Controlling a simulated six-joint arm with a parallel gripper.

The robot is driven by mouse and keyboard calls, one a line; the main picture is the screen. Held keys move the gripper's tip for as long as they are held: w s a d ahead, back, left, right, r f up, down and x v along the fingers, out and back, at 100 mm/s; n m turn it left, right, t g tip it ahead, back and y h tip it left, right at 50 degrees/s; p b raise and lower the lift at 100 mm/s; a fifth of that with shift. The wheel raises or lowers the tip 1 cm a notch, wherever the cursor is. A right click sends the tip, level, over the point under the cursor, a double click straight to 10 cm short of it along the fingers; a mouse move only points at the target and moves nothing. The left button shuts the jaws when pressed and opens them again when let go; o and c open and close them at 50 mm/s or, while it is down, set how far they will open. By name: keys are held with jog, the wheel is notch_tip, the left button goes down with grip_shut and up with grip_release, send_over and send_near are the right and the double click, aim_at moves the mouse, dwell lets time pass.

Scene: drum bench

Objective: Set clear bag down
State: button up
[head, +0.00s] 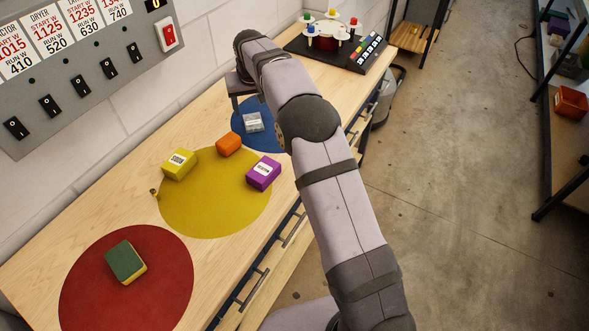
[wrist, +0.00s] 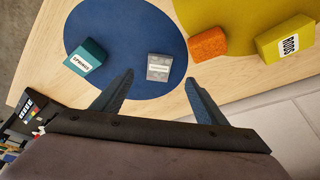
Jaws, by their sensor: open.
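The clear bag (head: 253,122), a small greyish see-through packet with a pale label, lies on the blue circle (head: 238,127) on the bench. In the wrist view the bag (wrist: 159,67) is just beyond my gripper (wrist: 159,76), in line with the gap between the two fingertips. My gripper is open with nothing held; its fingers are spread wide and apart from the bag. A teal labelled box (wrist: 85,56) lies on the same blue circle, left of the bag; my arm hides it in the head view.
An orange block (head: 228,145), a yellow box (head: 179,164) and a purple box (head: 263,173) are at the yellow circle (head: 215,210). A green-and-yellow sponge (head: 125,262) lies on the red circle (head: 150,300). A switch panel (head: 85,75) is on the wall.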

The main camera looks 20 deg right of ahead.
jog(key=s+d+f+g, duration=0.1)
jog(key=s+d+f, duration=0.1)
jog(key=s, duration=1.2)
jog(key=s+d+f+g, duration=0.2)
jog(key=s, duration=1.2)
jog(key=s+d+f+g, duration=0.1)
jog(key=s+d+f, duration=0.1)
jog(key=s, duration=1.2)
jog(key=shift+s+d, duration=0.4)
jog(key=shift+d, duration=0.1)
dwell(3.3)
